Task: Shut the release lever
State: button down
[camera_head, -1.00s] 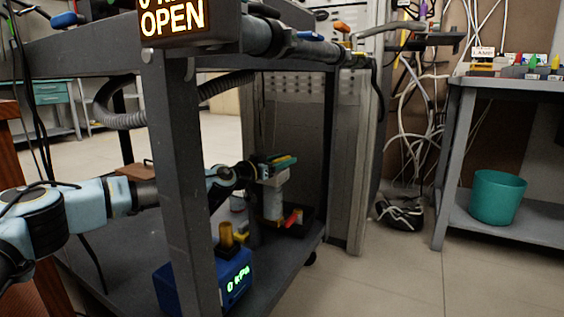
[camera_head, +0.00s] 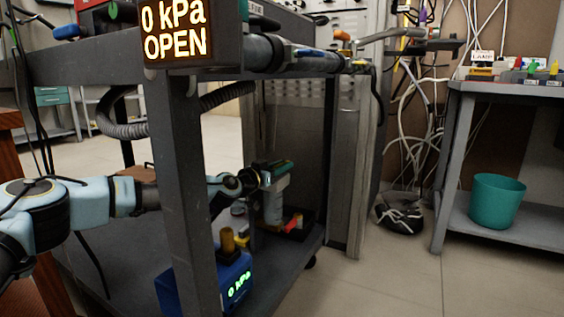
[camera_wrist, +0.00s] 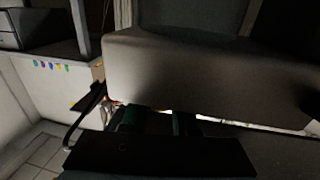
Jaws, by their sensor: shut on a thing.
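My gripper (camera_head: 277,172) is low under the dark metal bench, next to the top of a pale upright cylinder (camera_head: 273,203). Its teal fingers show at the bottom of the wrist view (camera_wrist: 158,122). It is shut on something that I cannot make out. A large grey-brown block (camera_wrist: 205,75) fills much of the wrist view just beyond the fingers. I cannot tell for certain which part is the release lever. A small red piece (camera_head: 292,224) sits beside the cylinder's foot. A sign (camera_head: 176,30) on the bench corner reads "0 kPa OPEN".
A blue box (camera_head: 235,282) with a green "0 kPa" display stands on the lower shelf, close to the bench's front leg (camera_head: 185,200). A pipe with a blue handle (camera_head: 308,53) runs along the bench top. A teal bucket (camera_head: 496,200) stands at right.

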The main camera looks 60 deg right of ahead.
jog(key=t+p, duration=0.1)
jog(key=n+t+p, duration=0.1)
jog(key=p, duration=0.1)
jog(key=shift+r, duration=0.25)
jog(key=shift+w+f+n+t+p, duration=0.2)
jog(key=shift+f+n+t+p, duration=0.1)
jog(key=shift+n+t, duration=0.25)
jog(key=c, duration=0.7)
grip_release()
jog(key=a+p, duration=0.3)
jog(key=a, duration=0.7)
jog(key=shift+a, duration=0.4)
